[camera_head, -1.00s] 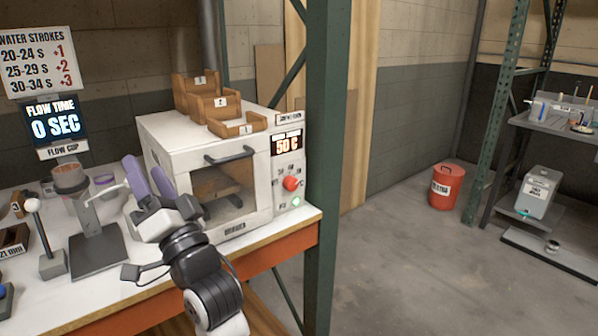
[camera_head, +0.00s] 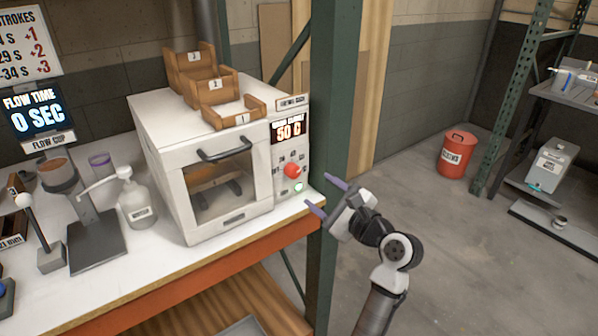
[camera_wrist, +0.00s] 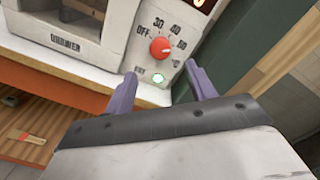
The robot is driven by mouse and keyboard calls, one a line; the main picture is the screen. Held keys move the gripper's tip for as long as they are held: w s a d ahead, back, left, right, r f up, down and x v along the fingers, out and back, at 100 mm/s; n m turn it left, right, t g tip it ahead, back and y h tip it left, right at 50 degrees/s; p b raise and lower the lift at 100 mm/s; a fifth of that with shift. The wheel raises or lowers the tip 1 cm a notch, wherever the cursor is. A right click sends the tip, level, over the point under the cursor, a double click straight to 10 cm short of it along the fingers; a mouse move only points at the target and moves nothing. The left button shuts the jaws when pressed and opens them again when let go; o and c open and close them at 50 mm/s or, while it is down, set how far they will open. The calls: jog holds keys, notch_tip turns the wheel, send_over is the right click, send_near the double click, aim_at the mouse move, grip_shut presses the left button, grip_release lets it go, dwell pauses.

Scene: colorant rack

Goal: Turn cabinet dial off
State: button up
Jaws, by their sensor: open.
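The white cabinet (camera_head: 170,130) stands on the bench with a glass door on its front. Its red dial (camera_head: 292,170) is on the right-hand panel, below a display reading 50 C. In the wrist view the red dial (camera_wrist: 160,47) sits among the marks OFF, 30, 40 and more, with OFF at its upper left. A green-lit button (camera_wrist: 158,77) is below the dial. I cannot tell surely which mark the dial points to. My gripper (camera_head: 322,196) is open and empty, right of and below the dial, apart from it. In the wrist view its purple fingers (camera_wrist: 161,85) spread below the dial.
A green upright post (camera_head: 335,110) stands close to the right of the panel. Wooden bins (camera_head: 215,90) sit on the cabinet. A white bottle (camera_head: 139,202) and a flow cup stand (camera_head: 96,240) are at left. Open floor lies to the right, with a red bin (camera_head: 457,155).

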aim_at(296, 173)
jog(key=p+x, duration=0.1)
jog(key=x, duration=0.8)
jog(key=shift+p, duration=0.3)
jog(key=c, duration=1)
jog(key=shift+o, duration=0.2)
